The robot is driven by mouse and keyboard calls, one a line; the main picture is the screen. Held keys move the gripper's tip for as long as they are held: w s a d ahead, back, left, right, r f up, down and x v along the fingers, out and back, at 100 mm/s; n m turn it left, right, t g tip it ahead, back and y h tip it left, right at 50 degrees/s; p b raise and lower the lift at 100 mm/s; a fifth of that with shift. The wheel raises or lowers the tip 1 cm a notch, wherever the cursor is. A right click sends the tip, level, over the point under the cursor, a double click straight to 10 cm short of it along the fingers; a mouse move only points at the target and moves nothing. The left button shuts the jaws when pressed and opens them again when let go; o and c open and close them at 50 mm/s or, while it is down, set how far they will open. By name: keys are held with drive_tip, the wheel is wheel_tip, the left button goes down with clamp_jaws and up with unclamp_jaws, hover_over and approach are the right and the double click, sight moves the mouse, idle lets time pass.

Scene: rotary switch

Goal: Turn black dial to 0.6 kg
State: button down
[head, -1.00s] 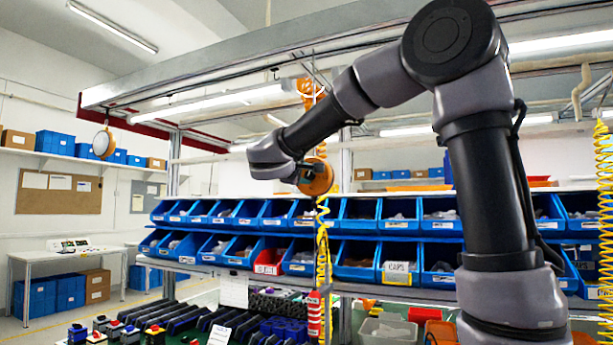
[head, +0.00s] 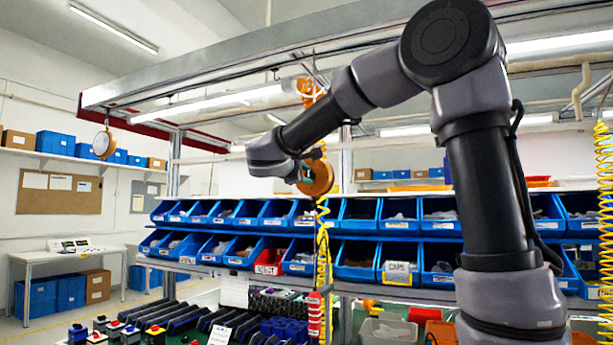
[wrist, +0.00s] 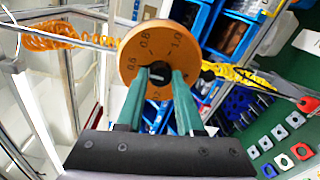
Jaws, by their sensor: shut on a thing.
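The orange balancer drum (head: 318,178) hangs in front of the blue bins in the head view. The wrist view shows its round orange face (wrist: 150,48) with the numbers 0.6, 0.8 and 1.0 along the upper edge. The black dial (wrist: 158,68) sits at the middle of that face. My gripper (wrist: 158,75) has its two green fingers closed around the dial from both sides. In the head view my gripper (head: 300,172) meets the drum from the left, and the dial is hidden there. The finger tips cover part of the dial, so its exact setting is hard to read.
Two rows of blue bins (head: 395,250) stand behind the drum. A yellow coiled hose (head: 323,270) hangs below it, and another (head: 604,210) hangs at the right. A metal beam (head: 250,75) runs overhead. A bench with small switch boxes (head: 130,335) lies below.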

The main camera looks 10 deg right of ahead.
drive_tip(key=c, duration=0.5)
unclamp_jaws()
drive_tip(key=shift+c, duration=0.2)
drive_tip(key=v, duration=1.1)
drive_tip(key=shift+w, duration=0.1)
